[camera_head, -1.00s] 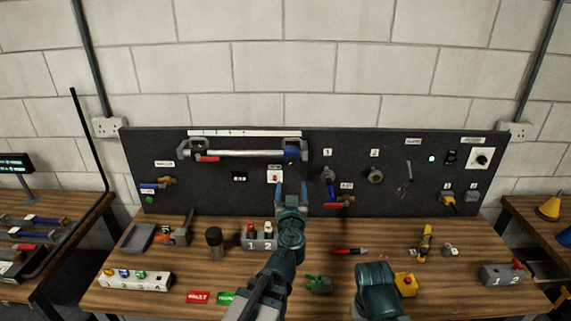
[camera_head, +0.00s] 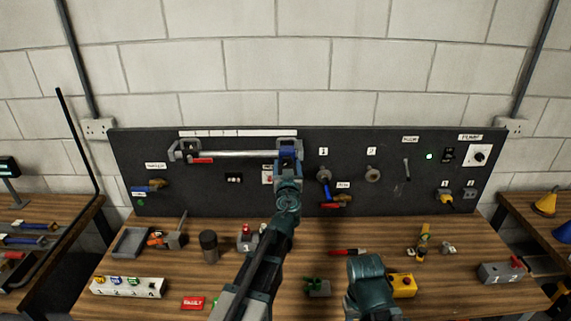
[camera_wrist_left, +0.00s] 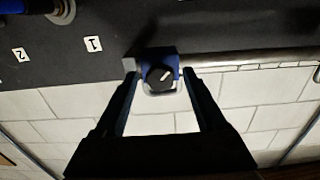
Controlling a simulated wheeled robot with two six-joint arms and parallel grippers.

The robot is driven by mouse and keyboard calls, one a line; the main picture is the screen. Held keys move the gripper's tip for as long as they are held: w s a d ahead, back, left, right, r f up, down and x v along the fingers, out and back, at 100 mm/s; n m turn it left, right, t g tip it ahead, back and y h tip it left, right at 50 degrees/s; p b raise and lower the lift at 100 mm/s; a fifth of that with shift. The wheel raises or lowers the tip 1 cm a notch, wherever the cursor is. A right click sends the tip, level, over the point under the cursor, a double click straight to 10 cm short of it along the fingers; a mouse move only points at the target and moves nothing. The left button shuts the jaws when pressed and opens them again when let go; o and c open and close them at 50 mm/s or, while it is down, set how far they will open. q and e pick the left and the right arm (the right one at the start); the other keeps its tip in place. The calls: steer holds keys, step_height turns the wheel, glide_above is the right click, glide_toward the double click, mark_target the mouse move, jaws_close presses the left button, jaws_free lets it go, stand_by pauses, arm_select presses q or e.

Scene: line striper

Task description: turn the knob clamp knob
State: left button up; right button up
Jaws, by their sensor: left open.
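The black clamp knob (camera_wrist_left: 160,77) with a white pointer line sits on a blue clamp block at the end of a metal rod. The blue clamp (camera_head: 291,146) also shows on the dark panel in the head view, where my gripper hides the knob. My left gripper (camera_wrist_left: 159,74) is open, its two fingers one on each side of the knob in the wrist view. Dark gaps seem to remain between fingers and knob; I cannot tell whether they touch. It reaches up to the clamp in the head view (camera_head: 289,168).
A blue-handled valve (camera_head: 324,181) and a round fitting (camera_head: 372,174) are on the panel to the right. Several small items lie on the wooden bench (camera_head: 300,240) below.

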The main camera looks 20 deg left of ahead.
arm_select(q)
steer(key=shift+w, duration=0.3)
jaws_close()
stand_by(0.4)
